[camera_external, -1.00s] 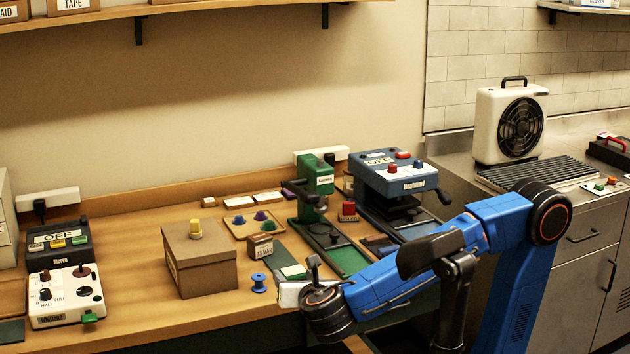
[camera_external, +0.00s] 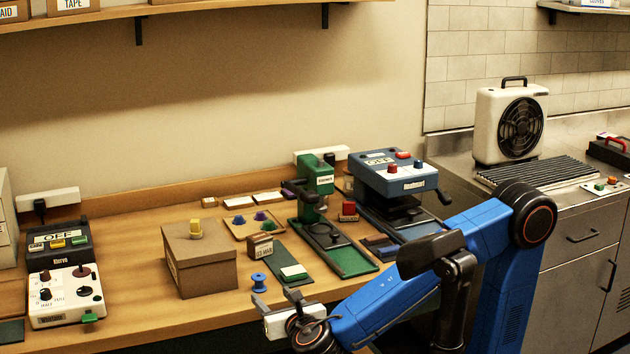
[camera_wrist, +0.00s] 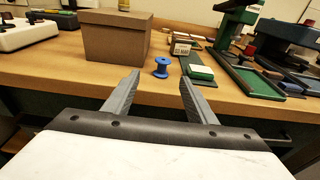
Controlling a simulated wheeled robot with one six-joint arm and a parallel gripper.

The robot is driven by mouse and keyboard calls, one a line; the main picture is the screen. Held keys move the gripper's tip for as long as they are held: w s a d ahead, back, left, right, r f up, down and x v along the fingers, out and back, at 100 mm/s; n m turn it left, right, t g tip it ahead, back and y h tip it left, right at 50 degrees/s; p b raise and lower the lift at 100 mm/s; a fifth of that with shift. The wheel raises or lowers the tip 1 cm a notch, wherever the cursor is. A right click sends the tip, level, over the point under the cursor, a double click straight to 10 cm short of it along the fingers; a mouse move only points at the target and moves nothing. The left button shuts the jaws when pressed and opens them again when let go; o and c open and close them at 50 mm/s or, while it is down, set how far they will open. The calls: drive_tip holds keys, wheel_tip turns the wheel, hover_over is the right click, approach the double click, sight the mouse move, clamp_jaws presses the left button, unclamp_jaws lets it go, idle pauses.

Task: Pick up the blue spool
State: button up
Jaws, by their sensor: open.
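The blue spool (camera_external: 259,282) stands upright on the wooden table near its front edge, just right of the brown box. In the wrist view the spool (camera_wrist: 161,67) shows beyond the fingertips, between the two jaws and a little left of their middle. My gripper (camera_wrist: 158,80) is open and empty, its two grey fingers apart and pointing toward the table. In the external view my gripper (camera_external: 264,303) is in front of the spool, near the table's front edge, and apart from it as far as I can see.
The brown box (camera_external: 203,277) with a yellow spool (camera_external: 195,231) on top stands left of the blue spool. A small labelled box (camera_external: 260,246) stands behind it. A green mat (camera_external: 275,262) with a white-and-green block (camera_external: 293,272) lies to the right. The green press (camera_external: 316,190) is farther back.

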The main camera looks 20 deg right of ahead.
sight(262, 284)
drive_tip(key=w, duration=0.4)
drive_tip(key=w+f, duration=0.1)
drive_tip(key=w, duration=0.2)
drive_tip(key=shift+w+d+f, duration=0.1)
drive_tip(key=shift+w+f, duration=0.1)
drive_tip(key=shift+w, duration=0.45)
drive_tip(key=shift+w+d+f, duration=0.15)
drive_tip(key=shift+w, duration=0.5)
drive_tip(key=shift+w+d+f, duration=0.1)
drive_tip(key=shift+w+f, duration=0.1)
drive_tip(key=shift+w, duration=0.45)
drive_tip(key=shift+w+f, duration=0.1)
drive_tip(key=shift+w, duration=0.55)
drive_tip(key=c, duration=1.1)
